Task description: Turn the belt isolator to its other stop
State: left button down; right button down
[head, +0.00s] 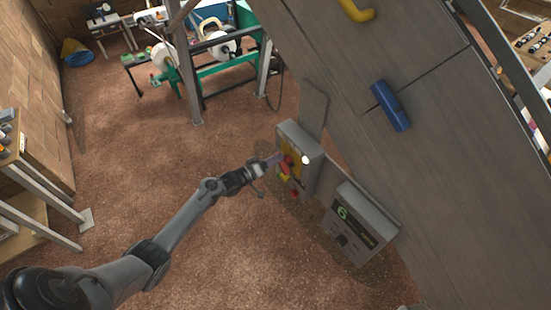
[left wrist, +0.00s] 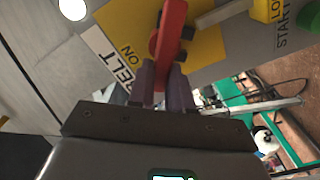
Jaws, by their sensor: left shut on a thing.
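The belt isolator is a red handle (left wrist: 171,32) on a yellow plate (left wrist: 206,47), on the front of a grey box (head: 312,150). In the left wrist view, a white label beside the plate reads "BELT", and "ON" is printed on the yellow. My left gripper (left wrist: 162,88) is shut on the red handle, one finger on each side. In the head view my left gripper (head: 274,160) reaches the box from the left and partly hides the handle. My right gripper is not in view.
A second grey box with a "6" (head: 342,212) stands lower right of the isolator box. A red button (head: 295,194) sits below the handle. A green-framed machine (head: 220,66) stands behind.

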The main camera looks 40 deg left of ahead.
pick_arm(q)
jog(key=n, duration=0.2)
jog(key=f+n, duration=0.1)
jog(key=n, duration=0.1)
jog(key=shift+w+a+n+p, duration=0.1)
jog(key=shift+a+n+p, duration=0.1)
jog(key=shift+n+p, duration=0.1)
jog(key=shift+f+n, duration=0.2)
jog(key=shift+n, duration=0.55)
jog(key=shift+f+n, duration=0.2)
jog(key=shift+n, duration=0.55)
jog(key=c, duration=1)
grip_release()
jog(key=shift+c, duration=0.2)
jog(key=shift+a, duration=0.1)
jog(key=v, duration=1)
jog(key=shift+s+p, duration=0.35)
jog(key=shift+s, duration=0.05)
